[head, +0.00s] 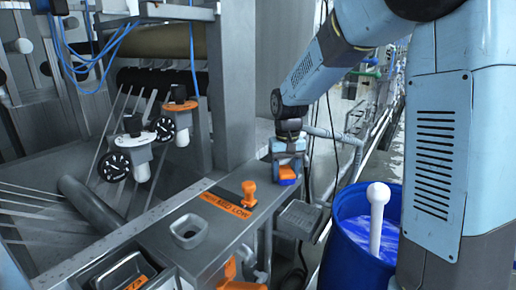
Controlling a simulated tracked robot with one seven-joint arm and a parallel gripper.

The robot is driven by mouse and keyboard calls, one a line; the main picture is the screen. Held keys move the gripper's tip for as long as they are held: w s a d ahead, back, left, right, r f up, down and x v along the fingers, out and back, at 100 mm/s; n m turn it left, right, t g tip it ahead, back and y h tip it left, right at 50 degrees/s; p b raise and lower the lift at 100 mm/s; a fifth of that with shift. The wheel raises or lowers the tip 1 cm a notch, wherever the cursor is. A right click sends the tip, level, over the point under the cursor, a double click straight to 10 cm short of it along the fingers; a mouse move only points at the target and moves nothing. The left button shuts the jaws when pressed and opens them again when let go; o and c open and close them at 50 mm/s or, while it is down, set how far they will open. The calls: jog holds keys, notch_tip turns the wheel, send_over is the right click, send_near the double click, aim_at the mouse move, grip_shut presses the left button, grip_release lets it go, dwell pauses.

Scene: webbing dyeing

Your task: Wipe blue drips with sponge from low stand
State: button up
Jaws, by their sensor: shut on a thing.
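My gripper (288,160) points down over the right end of the grey steel ledge (262,200). It is shut on a small orange block with a blue lower part, which looks like the sponge (288,173). The block is at or just above the ledge's surface; I cannot tell whether it touches. A small grey low shelf (299,218) sits just right of and below the ledge, and may be the low stand. I cannot make out any blue drips; the fingers and block hide the surface beneath them.
An orange knob (249,192) stands left of my gripper by an orange label (225,204). A square steel cup (188,231) is nearer. A blue drum (358,232) of blue liquid with a white ladle (377,215) stands right. White-and-black handwheels (114,166) and webbing strands are at left.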

jog(key=shift+s+d+r, duration=0.15)
jog(key=shift+s+r, duration=0.05)
jog(key=shift+w+r, duration=0.15)
jog(key=shift+r, duration=3.7)
